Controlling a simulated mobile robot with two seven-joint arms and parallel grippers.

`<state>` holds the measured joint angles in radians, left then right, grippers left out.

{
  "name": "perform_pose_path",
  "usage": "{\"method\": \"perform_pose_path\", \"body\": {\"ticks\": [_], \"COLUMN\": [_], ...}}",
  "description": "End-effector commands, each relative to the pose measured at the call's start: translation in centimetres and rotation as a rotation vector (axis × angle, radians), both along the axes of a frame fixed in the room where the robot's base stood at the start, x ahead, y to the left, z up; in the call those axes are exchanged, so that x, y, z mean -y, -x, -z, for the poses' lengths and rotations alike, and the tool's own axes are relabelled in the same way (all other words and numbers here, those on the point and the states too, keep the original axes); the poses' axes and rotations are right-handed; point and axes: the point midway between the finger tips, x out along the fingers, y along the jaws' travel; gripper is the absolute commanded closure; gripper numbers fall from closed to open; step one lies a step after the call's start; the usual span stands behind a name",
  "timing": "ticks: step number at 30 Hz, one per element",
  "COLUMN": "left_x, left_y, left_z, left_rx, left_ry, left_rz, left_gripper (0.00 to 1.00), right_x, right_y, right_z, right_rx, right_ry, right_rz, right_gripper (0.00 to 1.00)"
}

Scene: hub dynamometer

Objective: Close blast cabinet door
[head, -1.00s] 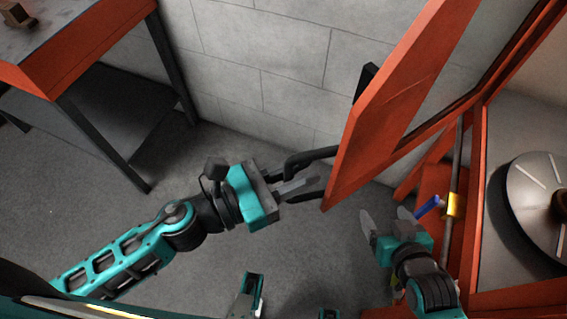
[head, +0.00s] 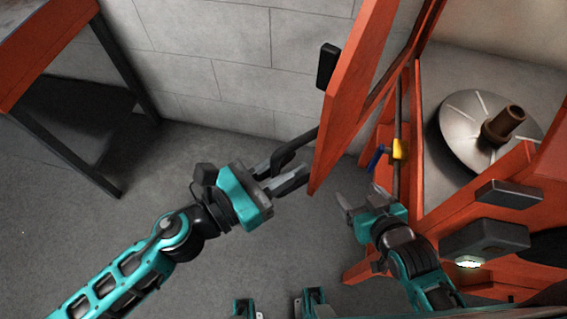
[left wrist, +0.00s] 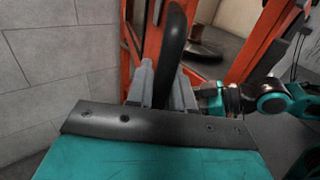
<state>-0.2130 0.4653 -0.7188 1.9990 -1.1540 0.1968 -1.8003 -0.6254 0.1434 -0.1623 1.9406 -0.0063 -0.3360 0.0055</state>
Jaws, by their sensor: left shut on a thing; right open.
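The orange cabinet door (head: 350,105) stands open at an angle, seen nearly edge-on in the head view. A black bar handle (head: 294,148) sticks out from its near lower end. My left gripper (head: 284,174) is shut on this handle; in the left wrist view the handle (left wrist: 172,50) rises between the two grey fingers. The orange cabinet (head: 460,215) is to the right, with its inside showing. My right gripper (head: 362,203) is open and empty, to the right of the door's near edge, in front of the cabinet opening.
A silver disc with a brown hub (head: 490,130) sits inside the cabinet. A yellow and blue valve (head: 398,149) on a pipe is close to my right gripper. An orange-edged bench (head: 40,50) stands at the left. A block wall (head: 230,60) is behind; the floor between is clear.

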Motion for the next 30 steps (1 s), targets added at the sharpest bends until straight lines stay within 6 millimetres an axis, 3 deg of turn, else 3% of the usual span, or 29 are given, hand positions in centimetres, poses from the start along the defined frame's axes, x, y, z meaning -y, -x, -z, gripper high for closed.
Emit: {"method": "perform_pose_path", "body": {"ticks": [9,10,16,30], "left_x": [0.04,0.04,0.03,-0.12], "left_y": [0.0,-0.01,-0.02,0.09], "left_z": [-0.03,-0.03,-0.03,0.05], "left_rx": [0.001,0.001,0.001,-0.001], "left_ry": [0.001,0.001,0.001,0.001], "left_rz": [0.001,0.0,0.0,0.0], "left_gripper": [1.0,0.78,0.58,0.58], "right_x": [-0.01,-0.01,-0.01,-0.03], "right_y": [-0.03,-0.03,-0.03,-0.04], "right_z": [-0.01,-0.01,-0.01,0.07], "right_rx": [0.001,0.001,0.001,0.001], "right_ry": [0.0,0.0,0.0,0.0], "right_rz": [0.0,0.0,0.0,0.0], "right_gripper": [0.22,0.22,0.22,0.22]}}
